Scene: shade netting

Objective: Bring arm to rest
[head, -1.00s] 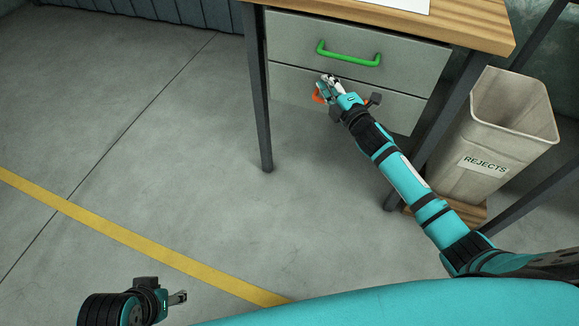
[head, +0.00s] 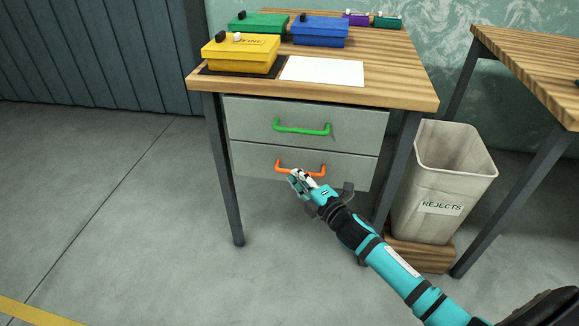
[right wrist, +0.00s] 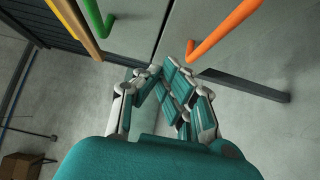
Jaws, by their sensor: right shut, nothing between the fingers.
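My right gripper (head: 301,178) is shut and empty, just in front of the lower drawer (head: 250,160) and close below its orange handle (head: 300,168). In the right wrist view my right gripper (right wrist: 160,72) has its fingers together, and the orange handle (right wrist: 225,30) is to the right of the fingertips, apart from them. The upper drawer (head: 350,122) with its green handle (head: 302,129) looks closed, and the lower one too. My left gripper is out of view.
The wooden desk (head: 400,92) carries a yellow box (head: 240,55), a green box (head: 255,25), a blue box (head: 320,32) and a white sheet (head: 322,71). A REJECTS bin (head: 440,175) stands right of the desk. The floor (head: 130,220) at left is clear.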

